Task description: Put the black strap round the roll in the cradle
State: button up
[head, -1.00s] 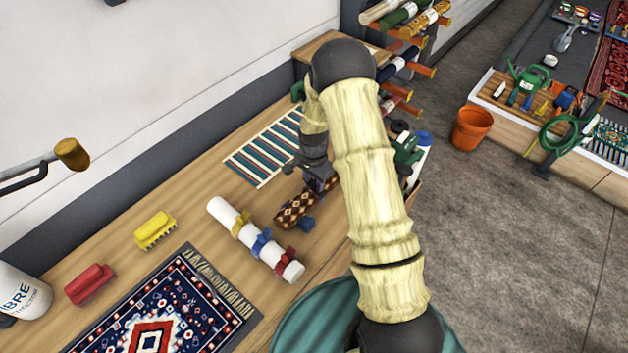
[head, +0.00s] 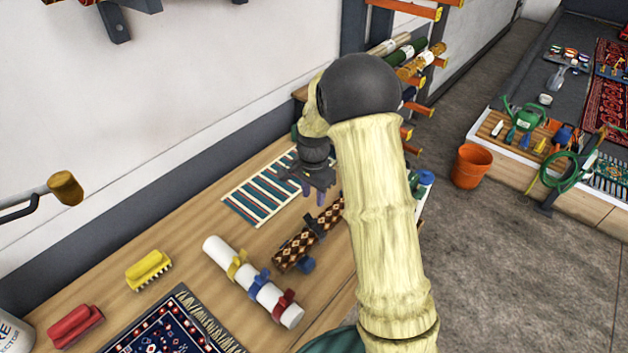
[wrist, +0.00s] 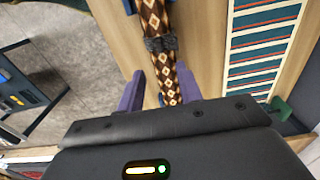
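The brown diamond-patterned roll (head: 290,253) lies on the bench in a cradle, whose blue part (head: 306,265) shows at its near end. The black strap (head: 314,227) sits on the roll near its middle. In the wrist view the strap (wrist: 160,45) crosses the roll (wrist: 155,18) as a dark band; its underside is hidden. My gripper (head: 305,188) is above the bench, apart from the strap. In the wrist view its purple fingers (wrist: 160,82) are spread, with nothing held between them. My arm hides the roll's far right side in the head view.
A white tube (head: 215,250) with yellow, blue and red straps lies left of the roll. A striped mat (head: 260,190) lies behind it. Yellow (head: 148,270) and red (head: 75,326) brushes and a patterned rug (head: 165,335) are at the left. A rack of rolls (head: 415,65) stands beyond.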

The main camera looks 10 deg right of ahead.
notch_tip(320, 180, up, 6)
jog(key=shift+b, duration=0.45)
jog(key=s+n+t, duration=0.2)
jog(key=s+n, duration=0.9)
jog(key=s, duration=1)
jog(key=shift+r+t, duration=0.3)
jog(key=shift+r, duration=0.15)
jog(key=shift+d, duration=0.1)
